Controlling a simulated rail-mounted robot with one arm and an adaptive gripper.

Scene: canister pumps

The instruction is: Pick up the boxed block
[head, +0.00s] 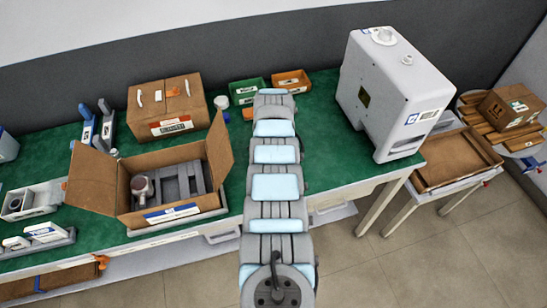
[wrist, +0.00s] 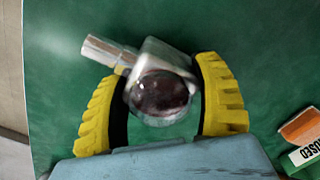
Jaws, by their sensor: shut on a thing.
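My gripper (wrist: 163,82) has two yellow ribbed fingers, shut on a silver metal block (wrist: 168,58) with a dark round dome and a short metal cylinder at its upper left. The green table top shows behind it; its height above the table is unclear. In the head view my arm hides the gripper and the held block. An open cardboard box (head: 155,219) stands at the left of the table. It contains a grey slotted insert (head: 182,185) and a round metal-and-white part (head: 141,187). I cannot tell which piece is the boxed block.
A closed carton (head: 165,105) stands behind the open box. A green bin (head: 247,91) and an orange bin (head: 291,84) are at the back. A large white machine (head: 390,95) stands right. An orange-and-white labelled thing (wrist: 303,135) lies right of my gripper. Green table space is clear left of the machine.

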